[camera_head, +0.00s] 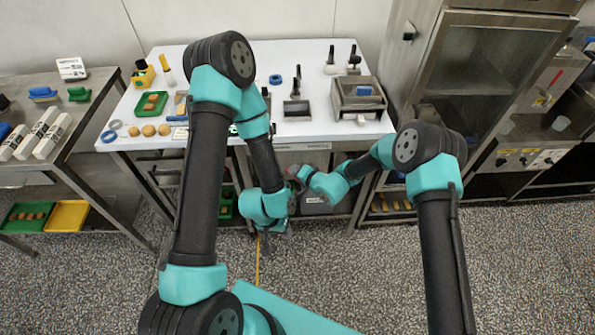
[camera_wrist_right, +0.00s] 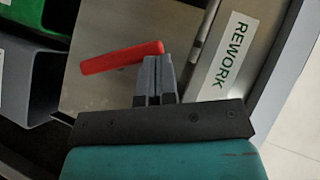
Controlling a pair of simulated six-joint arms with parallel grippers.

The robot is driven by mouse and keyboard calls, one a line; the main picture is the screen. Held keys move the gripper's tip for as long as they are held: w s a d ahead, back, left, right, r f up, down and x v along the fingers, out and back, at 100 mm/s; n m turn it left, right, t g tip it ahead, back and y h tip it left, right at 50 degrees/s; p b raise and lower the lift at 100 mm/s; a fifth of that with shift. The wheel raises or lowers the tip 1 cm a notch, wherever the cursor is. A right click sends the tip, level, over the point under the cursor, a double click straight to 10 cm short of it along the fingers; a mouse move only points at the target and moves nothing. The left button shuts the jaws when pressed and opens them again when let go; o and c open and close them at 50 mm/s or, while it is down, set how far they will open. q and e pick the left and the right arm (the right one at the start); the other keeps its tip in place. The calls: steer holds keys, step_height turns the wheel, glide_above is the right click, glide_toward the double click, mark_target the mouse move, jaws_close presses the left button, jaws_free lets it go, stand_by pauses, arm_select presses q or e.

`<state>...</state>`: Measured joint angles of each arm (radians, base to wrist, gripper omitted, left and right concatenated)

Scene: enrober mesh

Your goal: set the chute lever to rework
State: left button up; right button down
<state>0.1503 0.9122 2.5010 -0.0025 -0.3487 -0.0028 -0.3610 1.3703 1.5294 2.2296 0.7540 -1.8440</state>
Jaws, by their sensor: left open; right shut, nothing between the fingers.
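The chute lever (camera_wrist_right: 112,58) is a red bar in the right wrist view. It lies nearly level there, tilted slightly up to the right. A white label reading REWORK (camera_wrist_right: 228,62) is on the metal panel to its right. My right gripper (camera_wrist_right: 158,62) is shut and empty, its tips at the lever's right end; whether they touch it I cannot tell. In the head view my right gripper (camera_head: 299,174) is at the front of the unit under the table. My left gripper (camera_head: 272,232) is open, low over the floor, its fingers partly hidden by its wrist.
In the right wrist view a grey bin (camera_wrist_right: 30,75) and a green bin (camera_wrist_right: 20,35) are at the left. The white table (camera_head: 320,125) above holds a green tray (camera_head: 148,110), a blue tape ring (camera_head: 275,79) and a metal box (camera_head: 358,105). Open floor lies in front.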

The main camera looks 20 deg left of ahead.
stand_by(0.3)
steer(key=w+r+v, duration=0.1)
steer(key=w+v, duration=0.1)
steer(key=v, duration=1)
steer(key=shift+d+r, duration=0.5)
steer(key=shift+r, duration=0.05)
steer(key=s+d+f+g+h, duration=0.2)
steer(key=s+d+f+g, duration=0.15)
steer(key=s+d, duration=0.4)
steer(key=s+d+f+g+h, duration=0.3)
steer(key=s+d+f, duration=0.25)
steer(key=d, duration=0.35)
steer(key=s+d+t+h, duration=0.1)
steer(key=s+d+h, duration=0.1)
steer(key=d, duration=0.9)
steer(key=s+d+f+m+t+h, duration=0.1)
steer(key=s+d, duration=0.4)
steer(key=d, duration=0.5)
steer(key=shift+d+f+m+h, duration=0.2)
steer(key=shift+d+m+h, duration=0.15)
steer(key=shift+h, duration=0.35)
